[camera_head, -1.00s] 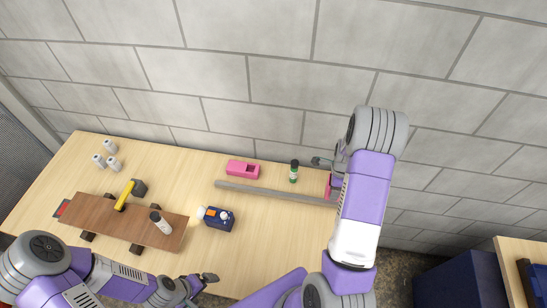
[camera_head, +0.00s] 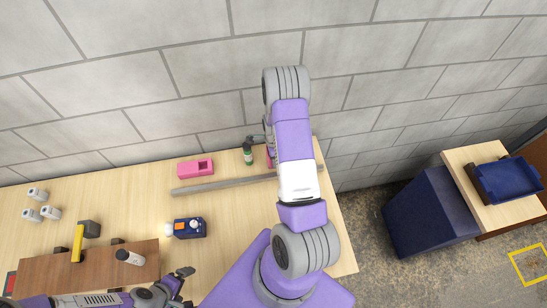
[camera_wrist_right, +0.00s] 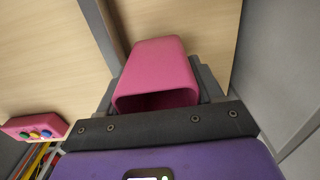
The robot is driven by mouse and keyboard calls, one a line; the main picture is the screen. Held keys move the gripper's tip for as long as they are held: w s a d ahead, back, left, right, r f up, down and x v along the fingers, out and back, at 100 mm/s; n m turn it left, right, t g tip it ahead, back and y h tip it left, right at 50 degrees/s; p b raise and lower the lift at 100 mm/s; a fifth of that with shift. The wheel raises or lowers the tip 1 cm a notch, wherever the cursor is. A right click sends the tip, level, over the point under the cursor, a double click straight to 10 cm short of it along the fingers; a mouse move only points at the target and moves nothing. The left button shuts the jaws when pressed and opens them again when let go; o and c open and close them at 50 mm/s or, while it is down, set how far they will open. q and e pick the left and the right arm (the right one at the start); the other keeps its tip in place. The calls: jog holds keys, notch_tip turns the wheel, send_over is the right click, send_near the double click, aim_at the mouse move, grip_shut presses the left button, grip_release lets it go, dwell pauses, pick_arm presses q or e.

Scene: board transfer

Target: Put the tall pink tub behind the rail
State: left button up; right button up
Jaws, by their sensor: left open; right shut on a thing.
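The tall pink tub (camera_wrist_right: 155,65) is in the jaws of my right gripper (camera_wrist_right: 158,84), its open end facing the wrist camera. In the head view only a sliver of the tub (camera_head: 269,158) shows beside my right arm, which hides the rest. The rail (camera_wrist_right: 101,24) also runs past the tub in the wrist view. My left gripper (camera_head: 188,286) is open and empty at the front edge.
A blue device (camera_head: 189,228), brown board (camera_head: 90,270), hammer (camera_head: 78,243) and white pots (camera_head: 50,213) lie left. A blue tray (camera_head: 508,180) stands far right.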

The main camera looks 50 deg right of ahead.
pick_arm(q)
jog(key=shift+f, duration=0.5)
pick_arm(e)
jog(key=shift+f, duration=0.85)
pick_arm(q)
jog(key=shift+d+r, duration=0.1)
pick_arm(e)
jog(key=shift+f, duration=0.1)
pick_arm(q)
jog(key=shift+f, duration=0.2)
pick_arm(e)
jog(key=o, duration=0.7)
jog(key=shift+o, duration=0.2)
pick_arm(q)
jog(key=shift+r, duration=0.15)
jog(key=shift+r+p, duration=0.6)
jog(key=shift+r, duration=0.1)
pick_arm(e)
notch_tip(320, 180, up, 3)
jog(key=shift+w+f, duration=0.1)
notch_tip(320, 180, up, 10)
jog(key=shift+f, duration=0.25)
